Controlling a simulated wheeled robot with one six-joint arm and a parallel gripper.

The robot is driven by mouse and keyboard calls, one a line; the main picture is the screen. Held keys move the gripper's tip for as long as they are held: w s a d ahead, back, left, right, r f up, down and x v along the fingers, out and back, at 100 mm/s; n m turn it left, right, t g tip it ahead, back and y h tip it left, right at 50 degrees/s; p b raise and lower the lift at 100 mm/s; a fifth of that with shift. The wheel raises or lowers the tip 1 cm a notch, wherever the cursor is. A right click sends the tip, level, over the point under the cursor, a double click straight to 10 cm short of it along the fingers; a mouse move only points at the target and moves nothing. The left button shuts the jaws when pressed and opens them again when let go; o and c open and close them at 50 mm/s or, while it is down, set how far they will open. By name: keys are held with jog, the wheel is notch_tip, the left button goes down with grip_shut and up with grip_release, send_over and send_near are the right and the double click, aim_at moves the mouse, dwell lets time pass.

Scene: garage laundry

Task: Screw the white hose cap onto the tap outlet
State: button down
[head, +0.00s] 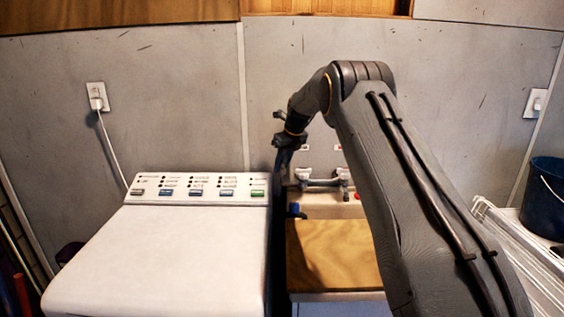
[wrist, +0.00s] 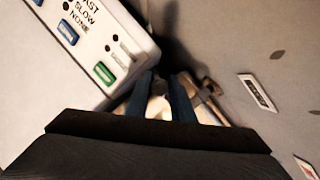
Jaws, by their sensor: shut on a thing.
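My gripper (head: 283,168) reaches down at the gap between the washing machine and the sink. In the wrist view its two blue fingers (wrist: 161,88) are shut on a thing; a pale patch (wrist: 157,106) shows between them. I take it for the white hose cap, but its outline is mostly hidden. The metal tap (head: 320,182) is on the wall above the sink, just right of my gripper. Part of it also shows right of the fingers in the wrist view (wrist: 207,92). I cannot tell the outlet or whether the cap touches it.
The white washing machine (head: 150,245) stands close on the left, its control panel (head: 198,187) beside my gripper. A wooden board (head: 330,250) lies in front of the sink (head: 335,207). A white rack (head: 520,245) and a dark blue bucket (head: 545,195) are at the right.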

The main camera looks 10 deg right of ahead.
jog(key=shift+s+a+f, duration=0.15)
jog(key=shift+f, duration=0.05)
jog(key=c, duration=1.5)
grip_release()
jog(key=shift+a+r, duration=0.1)
jog(key=shift+a, duration=0.05)
jog(key=shift+o, duration=0.2)
jog(key=shift+d, duration=0.2)
jog(key=shift+r, duration=0.25)
jog(key=b+v, duration=0.2)
jog(key=v, duration=0.5)
jog(key=shift+r+b, duration=0.2)
jog(key=shift+b, duration=0.15)
jog(key=shift+f, duration=0.1)
jog(key=shift+w+a+f+b, duration=0.2)
jog(key=shift+w+a+f, duration=0.1)
jog(key=shift+w+f, duration=0.35)
jog(key=shift+w+a+f+b, duration=0.15)
jog(key=shift+w+a+f, duration=0.15)
jog(key=shift+w+f, duration=0.35)
